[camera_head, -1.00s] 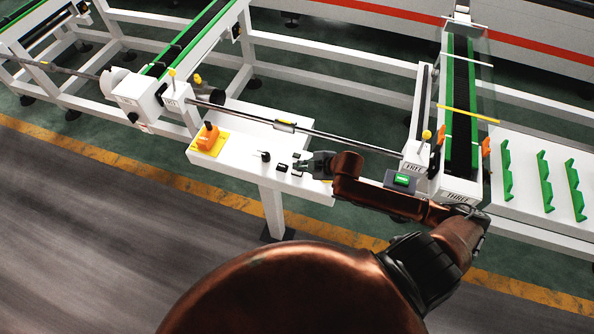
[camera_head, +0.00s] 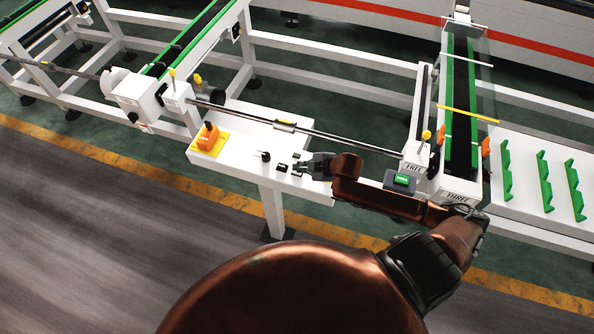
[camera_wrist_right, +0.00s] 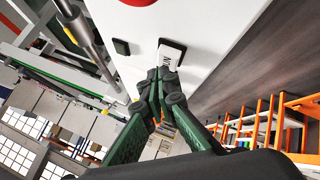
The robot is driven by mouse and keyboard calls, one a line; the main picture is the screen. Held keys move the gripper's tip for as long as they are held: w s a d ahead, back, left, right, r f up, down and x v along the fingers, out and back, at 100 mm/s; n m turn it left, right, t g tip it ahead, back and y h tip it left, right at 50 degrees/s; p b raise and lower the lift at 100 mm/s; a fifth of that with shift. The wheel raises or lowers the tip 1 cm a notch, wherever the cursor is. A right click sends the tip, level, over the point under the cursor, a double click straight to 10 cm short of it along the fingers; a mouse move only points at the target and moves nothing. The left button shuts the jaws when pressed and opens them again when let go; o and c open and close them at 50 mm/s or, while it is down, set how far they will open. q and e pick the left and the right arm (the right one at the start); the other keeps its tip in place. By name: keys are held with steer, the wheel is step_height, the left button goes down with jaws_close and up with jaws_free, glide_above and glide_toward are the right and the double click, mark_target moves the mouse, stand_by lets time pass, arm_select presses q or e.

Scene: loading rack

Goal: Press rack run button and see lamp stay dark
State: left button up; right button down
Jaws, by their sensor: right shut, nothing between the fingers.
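The white rack panel (camera_head: 235,160) carries several small dark fittings near its right end. My right gripper (camera_head: 298,170) is shut and empty at these fittings, reaching in from the right. In the right wrist view the shut fingertips (camera_wrist_right: 162,76) meet at the lower edge of a small white label plate (camera_wrist_right: 172,54) with dark lettering. The run button itself is not clear; the fingertips may hide it, and I cannot tell whether they touch it. A dark square fitting (camera_wrist_right: 121,46) sits beside the label and shows no light. I cannot tell which fitting is the lamp. My left gripper is out of view.
An orange switch on a yellow plate (camera_head: 220,143) and a black knob (camera_head: 265,156) stand left of my gripper. A steel rod (camera_head: 340,139) runs behind it. A grey box with a green face (camera_head: 402,180) stands near my forearm.

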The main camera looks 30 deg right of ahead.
steer(key=shift+f, duration=0.45)
stand_by(0.6)
steer(key=shift+r, duration=0.1)
steer(key=shift+r+p, duration=0.8)
steer(key=shift+p, duration=0.25)
step_height(320, 180, up, 5)
steer(key=p, duration=0.5)
stand_by(0.5)
